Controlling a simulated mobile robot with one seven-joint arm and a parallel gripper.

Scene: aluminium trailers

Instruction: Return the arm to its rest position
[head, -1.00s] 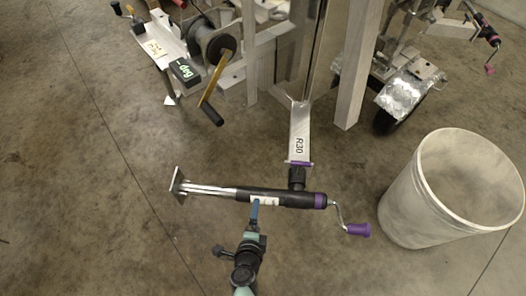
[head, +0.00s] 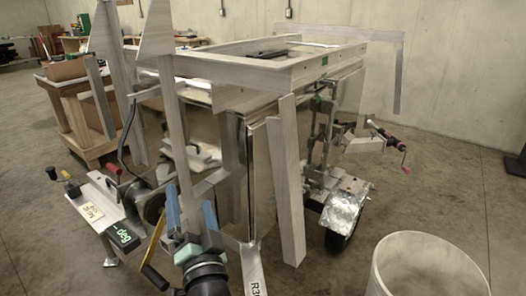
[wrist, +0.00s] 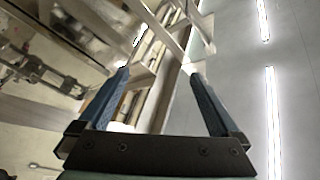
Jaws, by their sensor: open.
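My gripper (head: 191,212) is raised at the lower left of the head view, with its two blue fingers pointing up. The fingers are apart and nothing is between them. The wrist view shows the same open gripper (wrist: 160,78), tilted, with trailer beams and ceiling lights beyond it. In the head view my gripper is in front of the aluminium trailer (head: 270,72) and covers part of its front. I cannot tell whether it touches anything. The trailer's tongue (head: 252,268), marked with R3, runs down beside my wrist to the lower edge.
A white bin (head: 425,265) stands at the lower right. A black box (head: 122,238) and a crank handle (head: 153,277) are close left of my wrist. A wheel under a metal fender (head: 345,205) is right of the trailer. Open concrete floor lies at the right.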

